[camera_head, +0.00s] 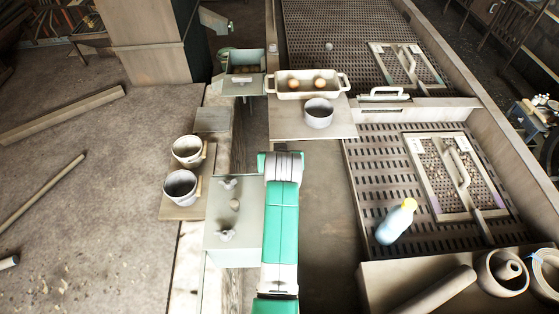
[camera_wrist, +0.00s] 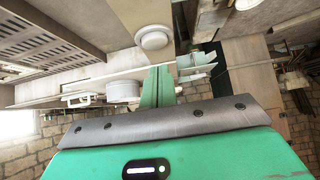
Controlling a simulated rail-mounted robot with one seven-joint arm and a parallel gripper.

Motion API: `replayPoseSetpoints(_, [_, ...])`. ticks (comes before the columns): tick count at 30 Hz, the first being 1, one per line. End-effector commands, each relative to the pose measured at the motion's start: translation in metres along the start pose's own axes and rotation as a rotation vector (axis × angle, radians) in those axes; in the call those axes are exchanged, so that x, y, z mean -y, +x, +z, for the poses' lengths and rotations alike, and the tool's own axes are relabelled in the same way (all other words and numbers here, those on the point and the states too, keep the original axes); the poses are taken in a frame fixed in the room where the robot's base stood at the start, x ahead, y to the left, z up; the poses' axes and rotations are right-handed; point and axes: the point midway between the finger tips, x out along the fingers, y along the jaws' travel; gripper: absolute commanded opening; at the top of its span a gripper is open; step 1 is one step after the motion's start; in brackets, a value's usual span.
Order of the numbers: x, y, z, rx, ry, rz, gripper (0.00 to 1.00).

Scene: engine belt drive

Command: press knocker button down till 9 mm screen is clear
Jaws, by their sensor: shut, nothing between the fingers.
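My gripper (camera_wrist: 158,84) shows in the wrist view as two green fingers close together, with nothing between them. In the head view my arm covers the fingers. A pale green box (camera_head: 222,214) stands left of my arm, with two lobed knobs and a small round brownish knob (camera_head: 235,205) between them. I cannot tell for sure that this is the knocker button. Two slotted screen decks show at right, the upper (camera_head: 335,25) and the lower (camera_head: 375,170). Framed panels with small bits lie on both. I cannot read which is 9 mm.
A two-handled dish (camera_head: 308,94) with two round brown things and a grey pot (camera_head: 318,120) stand beyond my arm. Two pots (camera_head: 181,195) stand at left. A blue bottle (camera_head: 390,227) with a yellow cap leans on the lower deck. A roll (camera_head: 435,291) lies at bottom right.

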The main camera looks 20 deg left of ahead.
Motion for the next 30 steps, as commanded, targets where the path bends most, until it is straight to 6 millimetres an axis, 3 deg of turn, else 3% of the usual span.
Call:
replayPoseSetpoints(6, [0.0, 0.014, 0.015, 0.0, 0.001, 0.0, 0.0])
replayPoseSetpoints(17, [0.0, 0.016, 0.017, 0.0, 0.001, 0.0, 0.0])
replayPoseSetpoints(23, [0.0, 0.031, 0.032, 0.001, 0.001, 0.0, 0.0])
replayPoseSetpoints(30, [0.0, 0.031, 0.036, 0.012, 0.001, -0.001, 0.0])
